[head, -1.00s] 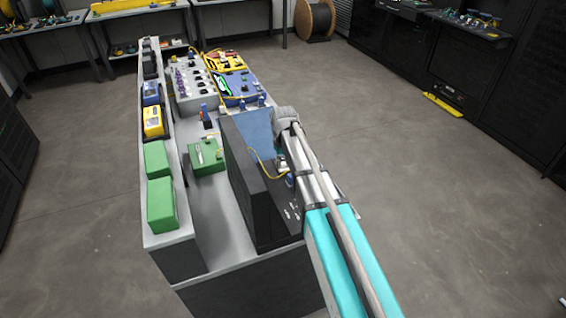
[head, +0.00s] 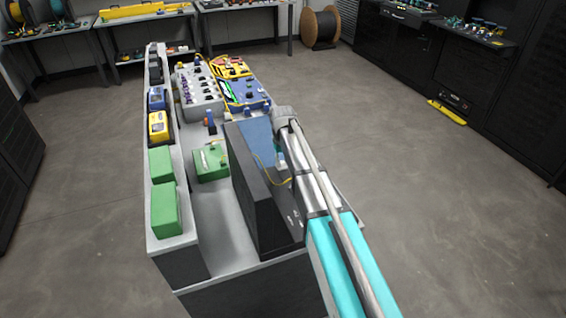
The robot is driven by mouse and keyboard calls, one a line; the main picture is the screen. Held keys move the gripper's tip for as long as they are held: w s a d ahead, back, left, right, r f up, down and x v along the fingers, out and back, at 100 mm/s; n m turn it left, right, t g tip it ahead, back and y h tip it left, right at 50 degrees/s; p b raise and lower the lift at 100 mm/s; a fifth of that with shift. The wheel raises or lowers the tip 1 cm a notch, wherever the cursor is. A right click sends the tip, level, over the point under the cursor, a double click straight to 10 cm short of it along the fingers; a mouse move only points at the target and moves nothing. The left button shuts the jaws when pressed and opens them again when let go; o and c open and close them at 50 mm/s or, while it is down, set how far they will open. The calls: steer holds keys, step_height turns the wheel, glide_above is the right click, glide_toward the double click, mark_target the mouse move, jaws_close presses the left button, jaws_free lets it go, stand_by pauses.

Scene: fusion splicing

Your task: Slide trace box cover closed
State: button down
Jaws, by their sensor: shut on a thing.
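My arm reaches in from the lower right to a grey wrist (head: 284,114) above the bench's right side. My gripper is hidden behind the wrist and forearm, so its fingers and anything between them do not show. A tall black box (head: 255,195) stands left of the arm. A thin yellow cable (head: 270,172) runs from near the box toward the arm. A small pale part (head: 282,164) shows at the arm's left edge. I cannot pick out the trace box or its cover for certain.
The bench (head: 215,232) has bare grey room at the front left. A green block (head: 210,163) stands there, with two green boxes (head: 165,210) on the left shelf. A grey tray (head: 199,92) and a blue tray (head: 243,96) lie farther back. Open floor is right.

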mark_target(287, 175)
steer(key=shift+c, duration=2.4)
jaws_free()
steer(key=shift+w, duration=0.2)
steer(key=shift+s, duration=0.15)
steer(key=shift+s+d, duration=0.25)
steer(key=shift+s, duration=0.5)
steer(key=s, duration=0.1)
steer(key=s+d, duration=0.1)
steer(key=s, duration=0.1)
steer(key=shift+s+r+p, duration=0.1)
steer(key=shift+r+p, duration=0.65)
steer(key=shift+r, duration=0.05)
step_height(287, 175, up, 12)
steer(key=r+p, duration=0.1)
steer(key=p, duration=1.2)
steer(key=s+d+f+m+b, duration=0.1)
steer(key=s+d+f+b, duration=0.1)
steer(key=s, duration=0.5)
steer(key=s+d+f+m+b, duration=0.1)
steer(key=s+d+f+b, duration=0.1)
steer(key=s+d, duration=0.3)
steer(key=s+d+f+m+b, duration=0.1)
steer(key=s+d+f+b, duration=0.1)
steer(key=s, duration=0.7)
steer(key=shift+s+d+f+m+b, duration=0.3)
steer(key=shift+s+d+f+b, duration=0.1)
steer(key=shift+d, duration=0.45)
